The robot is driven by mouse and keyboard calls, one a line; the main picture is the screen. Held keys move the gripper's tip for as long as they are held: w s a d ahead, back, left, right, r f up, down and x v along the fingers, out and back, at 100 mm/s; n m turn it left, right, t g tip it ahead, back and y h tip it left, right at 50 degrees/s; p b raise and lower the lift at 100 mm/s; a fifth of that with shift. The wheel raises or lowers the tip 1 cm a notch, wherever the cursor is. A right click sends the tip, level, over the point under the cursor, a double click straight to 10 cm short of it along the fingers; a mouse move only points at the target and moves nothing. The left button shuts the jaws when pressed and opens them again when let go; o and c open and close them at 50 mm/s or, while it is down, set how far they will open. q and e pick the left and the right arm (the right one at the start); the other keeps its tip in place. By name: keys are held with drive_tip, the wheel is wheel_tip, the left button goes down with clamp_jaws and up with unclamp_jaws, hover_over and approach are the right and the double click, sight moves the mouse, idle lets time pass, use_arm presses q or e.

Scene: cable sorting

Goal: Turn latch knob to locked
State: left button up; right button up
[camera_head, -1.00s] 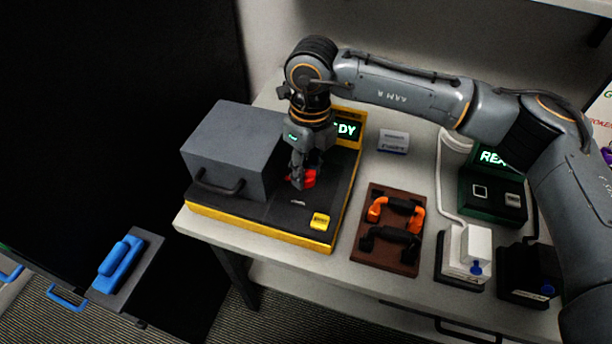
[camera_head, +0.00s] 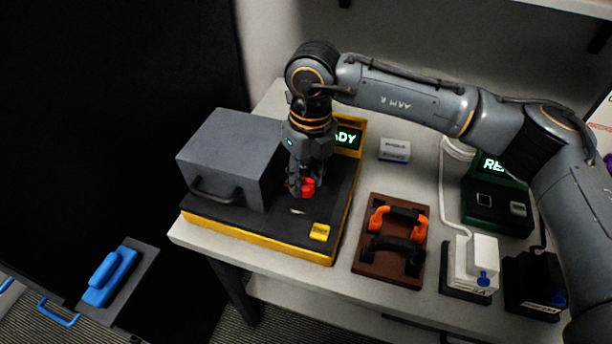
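The red latch knob (camera_head: 307,187) sits on the black top of the yellow-edged station (camera_head: 262,235), right of a grey box with a handle (camera_head: 228,155). My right gripper (camera_head: 303,188) points down over the knob, with its fingers on either side of it. The fingers appear closed around the knob, which they partly hide. A small white mark (camera_head: 298,211) lies on the black top just in front of the knob. My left gripper is not in view.
A green-lit display (camera_head: 346,138) stands behind my gripper. To the right are a brown tray (camera_head: 368,262) with orange and black handles, a white block (camera_head: 476,262) and a dark green device (camera_head: 490,205). A blue handle (camera_head: 110,277) is at lower left.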

drive_tip(key=o, duration=0.3)
drive_tip(key=shift+r, duration=0.1)
drive_tip(key=r, duration=1.1)
drive_tip(key=shift+w+d+r, duration=0.25)
drive_tip(key=shift+d+r, duration=0.05)
drive_tip(key=shift+r, duration=0.1)
